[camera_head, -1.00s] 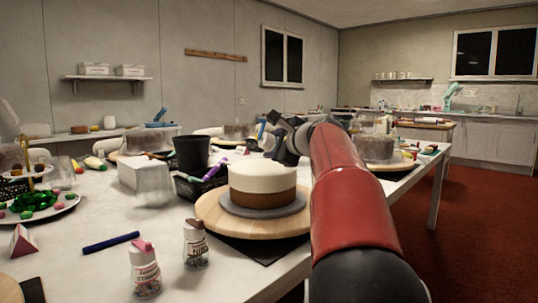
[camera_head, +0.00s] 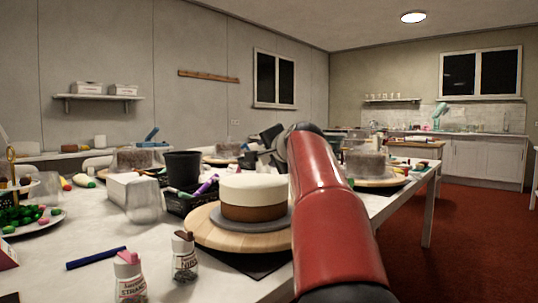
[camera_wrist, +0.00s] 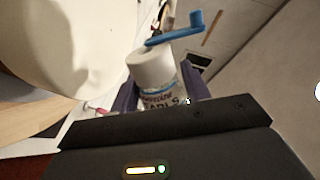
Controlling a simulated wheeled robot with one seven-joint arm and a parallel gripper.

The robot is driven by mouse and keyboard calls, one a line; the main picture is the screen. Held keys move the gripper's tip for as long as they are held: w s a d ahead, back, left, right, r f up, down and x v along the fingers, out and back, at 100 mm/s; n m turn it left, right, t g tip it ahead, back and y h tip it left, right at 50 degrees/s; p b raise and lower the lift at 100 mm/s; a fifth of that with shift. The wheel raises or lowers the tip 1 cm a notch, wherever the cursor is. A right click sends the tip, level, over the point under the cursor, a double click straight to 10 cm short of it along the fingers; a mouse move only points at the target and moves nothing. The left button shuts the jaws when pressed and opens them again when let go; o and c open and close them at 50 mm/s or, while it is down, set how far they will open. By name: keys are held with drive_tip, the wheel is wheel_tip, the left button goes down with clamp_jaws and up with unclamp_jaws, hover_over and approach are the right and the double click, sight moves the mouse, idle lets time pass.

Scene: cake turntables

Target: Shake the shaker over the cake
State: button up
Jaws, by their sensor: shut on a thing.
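The cake (camera_head: 253,196), white on top with a brown lower band, stands on a grey board on a wooden turntable (camera_head: 215,234). My gripper (camera_wrist: 158,92) is shut on a shaker (camera_wrist: 152,68), a white-topped container with blue label lettering that seems to read "PEARLS". The shaker is beside the cake in the wrist view. In the head view my gripper is at the far side of the cake, partly behind my red arm, and the shaker is hidden.
Two other shakers, one brown-capped (camera_head: 184,258) and one pink-capped (camera_head: 130,279), stand at the front. Another cake (camera_head: 370,162) stands behind on the right.

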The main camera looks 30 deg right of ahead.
drive_tip(key=shift+d+r+p, duration=0.3)
drive_tip(key=shift+d+p, duration=0.05)
drive_tip(key=shift+a+f, duration=0.15)
drive_tip(key=shift+f, duration=0.1)
drive_tip(key=shift+a, duration=0.25)
drive_tip(key=shift+r+n+b, duration=0.1)
drive_tip(key=shift+n+b, duration=0.25)
drive_tip(key=shift+n, duration=0.05)
